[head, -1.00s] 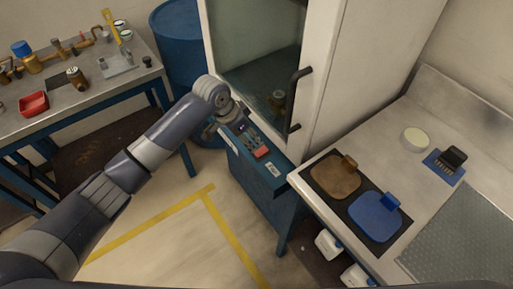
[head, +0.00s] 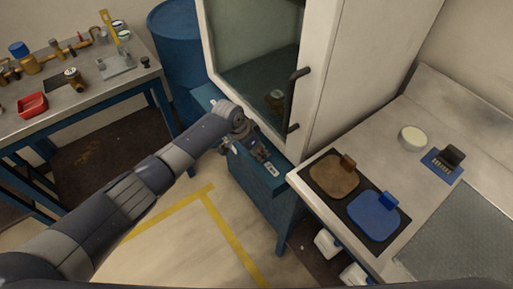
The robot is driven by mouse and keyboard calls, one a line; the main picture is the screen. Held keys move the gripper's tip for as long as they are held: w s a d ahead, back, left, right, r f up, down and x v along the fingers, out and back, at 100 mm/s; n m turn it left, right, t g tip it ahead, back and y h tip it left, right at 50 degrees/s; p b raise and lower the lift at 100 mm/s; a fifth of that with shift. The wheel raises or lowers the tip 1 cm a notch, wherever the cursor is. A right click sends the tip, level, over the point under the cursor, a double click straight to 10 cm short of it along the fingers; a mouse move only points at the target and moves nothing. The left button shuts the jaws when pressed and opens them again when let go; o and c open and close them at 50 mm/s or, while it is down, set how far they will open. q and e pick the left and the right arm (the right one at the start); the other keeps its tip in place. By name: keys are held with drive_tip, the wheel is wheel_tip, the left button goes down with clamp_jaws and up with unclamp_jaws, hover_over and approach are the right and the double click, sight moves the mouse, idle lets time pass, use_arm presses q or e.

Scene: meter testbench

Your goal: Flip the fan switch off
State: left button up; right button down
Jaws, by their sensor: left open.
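The blue front ledge (head: 277,187) below the glass-fronted cabinet (head: 243,48) carries a small control strip, mostly hidden by my left gripper. A small pale label (head: 272,170) shows at its right end. My left gripper (head: 245,147) is open, with its fingers pointing down over the strip. I cannot make out the fan switch or its position, and I cannot tell whether a finger touches it. My right gripper is out of view.
A white cabinet frame with a dark handle (head: 293,100) stands close behind my left gripper. The counter at right holds a brown pad (head: 334,176) and a blue pad (head: 373,216). A workbench with tools and a red tray (head: 33,105) is at left. Open floor lies in front.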

use_arm(q)
drive_tip(key=c, duration=1.1)
drive_tip(key=shift+o, duration=0.2)
drive_tip(key=shift+w+d+g+y+b, duration=0.2)
drive_tip(key=shift+g+y+b, duration=0.1)
drive_tip(key=shift+y+b, duration=0.1)
drive_tip(key=shift+w+d+g+y+b, duration=0.1)
drive_tip(key=shift+g+y+b, duration=0.35)
drive_tip(key=shift+b, duration=0.35)
drive_tip(key=shift+r+y+b, duration=0.15)
drive_tip(key=shift+y+b, duration=0.25)
drive_tip(key=shift+y, duration=0.05)
drive_tip(key=o, duration=1.1)
drive_tip(key=shift+c, duration=0.2)
drive_tip(key=shift+r, duration=0.1)
